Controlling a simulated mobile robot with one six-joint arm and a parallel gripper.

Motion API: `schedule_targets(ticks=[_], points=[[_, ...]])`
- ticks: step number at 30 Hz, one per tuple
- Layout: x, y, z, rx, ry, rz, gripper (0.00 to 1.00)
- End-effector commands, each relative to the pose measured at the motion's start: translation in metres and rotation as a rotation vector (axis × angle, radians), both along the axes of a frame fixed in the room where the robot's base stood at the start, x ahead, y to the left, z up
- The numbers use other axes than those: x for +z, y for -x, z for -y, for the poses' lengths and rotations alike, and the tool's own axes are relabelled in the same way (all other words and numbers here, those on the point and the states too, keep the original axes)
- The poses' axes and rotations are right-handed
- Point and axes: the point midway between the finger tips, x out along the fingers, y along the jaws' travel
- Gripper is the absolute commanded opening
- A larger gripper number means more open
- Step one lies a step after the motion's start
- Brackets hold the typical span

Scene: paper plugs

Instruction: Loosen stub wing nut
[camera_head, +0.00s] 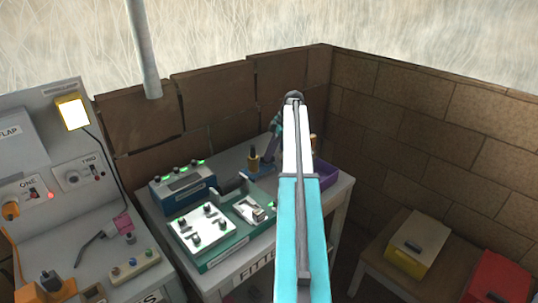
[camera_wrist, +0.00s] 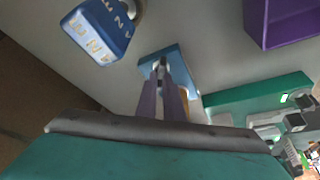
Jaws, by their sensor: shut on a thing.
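In the wrist view my gripper (camera_wrist: 161,76) reaches to a small blue fixture (camera_wrist: 178,56) on the grey bench. Its two purple-grey fingers are shut on a small grey piece at the fixture, which looks like the stub wing nut (camera_wrist: 160,65). The fingertips cover most of this piece, so its wings and turn angle cannot be told. A brass-coloured part shows just behind the right finger. In the head view the blue fixture (camera_head: 259,172) stands toward the back of the bench, and my arm hides part of that area.
A purple tray (camera_head: 327,172) lies right of the fixture. A green fixture (camera_head: 225,258) with white plates is in front, and a blue box (camera_head: 184,188) with green lights is at left. In the wrist view, a lettered blue object (camera_wrist: 97,32) is close by at upper left.

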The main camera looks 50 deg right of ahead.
Motion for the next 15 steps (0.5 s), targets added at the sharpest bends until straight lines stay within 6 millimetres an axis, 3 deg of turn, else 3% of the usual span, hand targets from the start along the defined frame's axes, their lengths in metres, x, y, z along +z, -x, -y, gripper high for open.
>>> schedule_targets(ticks=[6, 7, 9, 15], points=[[-0.0031, 0.0005, -0.0038, 0.004, -0.007, -0.007, 0.00], [-0.0031, 0.0005, -0.0038, 0.004, -0.007, -0.007, 0.13], [-0.0032, 0.0004, -0.0035, 0.003, -0.005, -0.005, 0.25], [-0.0021, 0.0001, -0.0021, 0.001, -0.003, -0.004, 0.27]])
